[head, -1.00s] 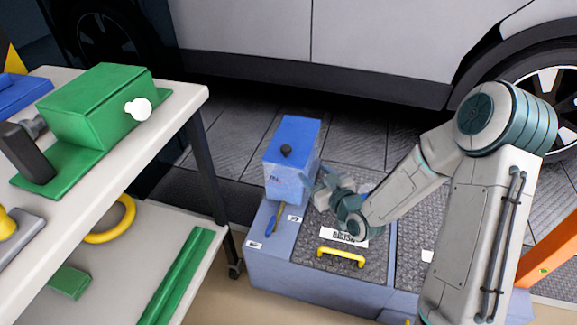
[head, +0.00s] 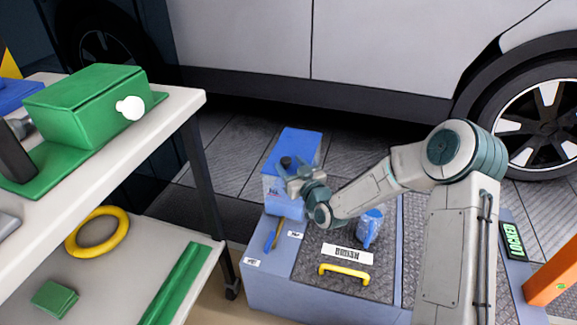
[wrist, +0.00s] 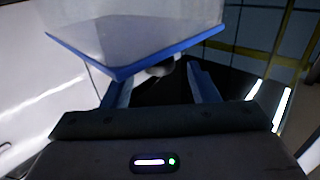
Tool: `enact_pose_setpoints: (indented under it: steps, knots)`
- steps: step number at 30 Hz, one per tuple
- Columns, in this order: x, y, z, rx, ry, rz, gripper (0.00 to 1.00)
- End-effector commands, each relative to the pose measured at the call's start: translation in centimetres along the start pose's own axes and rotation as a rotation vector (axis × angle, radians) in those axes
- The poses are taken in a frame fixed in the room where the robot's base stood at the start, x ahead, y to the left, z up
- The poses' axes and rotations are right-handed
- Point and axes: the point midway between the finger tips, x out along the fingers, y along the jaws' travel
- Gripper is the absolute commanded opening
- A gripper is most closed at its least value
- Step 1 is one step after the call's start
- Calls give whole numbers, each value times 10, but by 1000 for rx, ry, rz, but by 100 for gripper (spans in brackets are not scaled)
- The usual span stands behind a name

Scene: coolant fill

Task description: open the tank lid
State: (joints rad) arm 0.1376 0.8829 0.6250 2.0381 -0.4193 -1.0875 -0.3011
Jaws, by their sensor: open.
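The tank (head: 287,195) is a pale blue box with a flat blue lid (head: 300,142) and a dark round knob (head: 286,162) near the lid's front edge. The lid looks closed on it. My gripper (head: 298,174) is open, right beside the knob at the tank's front. In the wrist view the lid's blue edge (wrist: 135,62) and the tank wall (wrist: 150,25) fill the top. The knob (wrist: 161,69) shows partly, between and just past the open fingers (wrist: 162,84). I cannot tell whether they touch it.
A blue jug (head: 370,228) stands on the bench under my forearm. A white side table (head: 180,108) with a green box stands left. The car (head: 320,60) is behind.

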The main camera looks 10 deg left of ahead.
Motion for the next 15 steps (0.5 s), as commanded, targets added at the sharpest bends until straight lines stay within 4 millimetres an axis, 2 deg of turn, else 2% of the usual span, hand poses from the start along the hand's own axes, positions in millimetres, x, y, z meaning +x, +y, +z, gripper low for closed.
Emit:
enact_pose_setpoints:
  steps: [6,15]
  knots:
    - [16,0,0,-1,0,0,54]
    - [18,0,0,0,0,0,54]
